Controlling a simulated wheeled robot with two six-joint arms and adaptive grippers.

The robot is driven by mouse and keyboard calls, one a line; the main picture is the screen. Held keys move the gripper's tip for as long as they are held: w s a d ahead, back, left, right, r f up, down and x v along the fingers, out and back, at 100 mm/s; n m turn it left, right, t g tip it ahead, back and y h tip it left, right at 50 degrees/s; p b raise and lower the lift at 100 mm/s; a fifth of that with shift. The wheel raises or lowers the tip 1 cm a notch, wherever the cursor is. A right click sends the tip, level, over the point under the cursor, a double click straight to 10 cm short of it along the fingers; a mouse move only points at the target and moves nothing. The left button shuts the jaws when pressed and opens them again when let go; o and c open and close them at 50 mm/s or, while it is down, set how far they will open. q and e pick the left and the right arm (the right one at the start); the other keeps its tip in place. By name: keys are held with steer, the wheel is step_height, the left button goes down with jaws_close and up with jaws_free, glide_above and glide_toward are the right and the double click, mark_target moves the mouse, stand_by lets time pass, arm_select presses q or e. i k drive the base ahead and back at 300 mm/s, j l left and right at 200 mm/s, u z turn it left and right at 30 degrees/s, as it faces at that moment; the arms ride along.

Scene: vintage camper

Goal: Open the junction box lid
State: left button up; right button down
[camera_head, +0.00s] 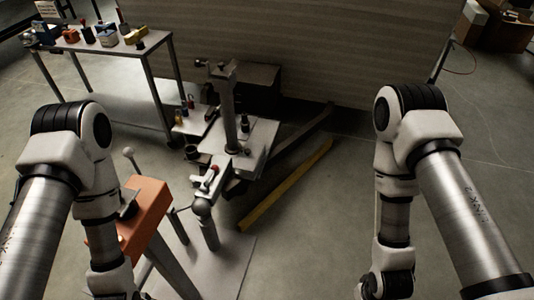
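I cannot make out a junction box or its lid for certain in the head view. An orange box-like block (148,203) sits on a stand at the lower left, just right of my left forearm, which hides part of it. A small dark piece lies against its top near the arm, and I cannot tell what it is. My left arm comes in from the left and bends down past the block. My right arm comes in from the right and hangs down at the lower right. Both grippers lie outside the picture.
A metal work table (105,43) with bottles and small boxes stands at the back left. A grey machine with a post (229,110) stands in the middle. A yellow bar (287,186) lies on the floor. Cardboard boxes (505,25) sit far right. Floor between the bar and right arm is clear.

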mark_target(248, 161)
steer(key=i+l+z, duration=0.2)
steer(key=i, duration=0.6)
steer(key=i+l+z, duration=0.2)
steer(key=i, duration=0.6)
